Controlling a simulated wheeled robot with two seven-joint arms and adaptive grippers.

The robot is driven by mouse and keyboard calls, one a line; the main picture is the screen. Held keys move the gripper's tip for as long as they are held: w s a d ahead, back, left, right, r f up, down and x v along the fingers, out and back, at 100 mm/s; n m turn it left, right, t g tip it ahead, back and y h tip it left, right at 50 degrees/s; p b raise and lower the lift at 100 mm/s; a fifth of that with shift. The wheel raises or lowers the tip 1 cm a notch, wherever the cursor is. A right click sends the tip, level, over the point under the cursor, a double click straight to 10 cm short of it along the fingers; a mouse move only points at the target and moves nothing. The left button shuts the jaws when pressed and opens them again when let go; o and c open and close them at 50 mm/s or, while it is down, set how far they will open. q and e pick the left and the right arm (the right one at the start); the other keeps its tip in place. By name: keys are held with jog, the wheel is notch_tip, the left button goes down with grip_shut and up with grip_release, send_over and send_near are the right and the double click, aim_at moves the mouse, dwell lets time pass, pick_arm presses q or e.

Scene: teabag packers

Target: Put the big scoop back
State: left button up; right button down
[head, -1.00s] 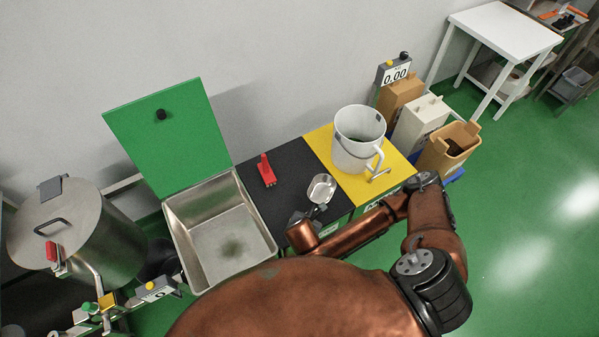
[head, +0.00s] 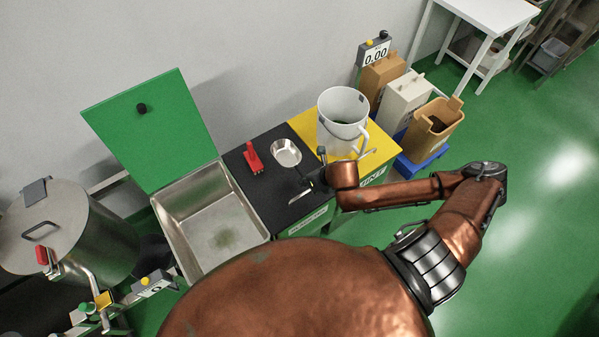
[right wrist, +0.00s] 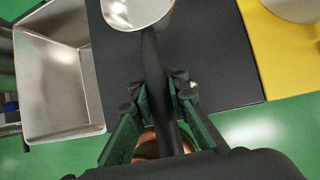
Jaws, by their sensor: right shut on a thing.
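The big scoop has a round silver metal bowl (head: 286,152) and a dark handle. It is over the black worktop (head: 314,205), to the right of a red tool. My right gripper (head: 310,182) is shut on the handle. In the right wrist view the gripper fingers (right wrist: 158,95) close on both sides of the black handle (right wrist: 152,60), and part of the bowl (right wrist: 138,10) is cut off by the top edge. I cannot tell whether the bowl touches the worktop. My left gripper is not in view.
The red tool (head: 252,158) lies on the black worktop. A white pitcher (head: 343,110) stands on the yellow top (head: 386,150) to the right. An open steel bin (head: 215,233) with a raised green lid (head: 155,130) is on the left. Cardboard-coloured containers (head: 434,125) stand at the right.

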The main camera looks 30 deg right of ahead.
send_over(299, 177)
jog(key=s, duration=0.2)
jog(key=f, duration=0.7)
jog(key=shift+w+d, duration=0.1)
jog(key=shift+d, duration=0.15)
jog(key=shift+w+f, duration=0.1)
jog(key=shift+f, duration=1.55)
jog(key=shift+f, duration=0.3)
jog(key=c, duration=2.5)
grip_release()
jog(key=shift+f, duration=0.1)
jog(key=o, duration=0.6)
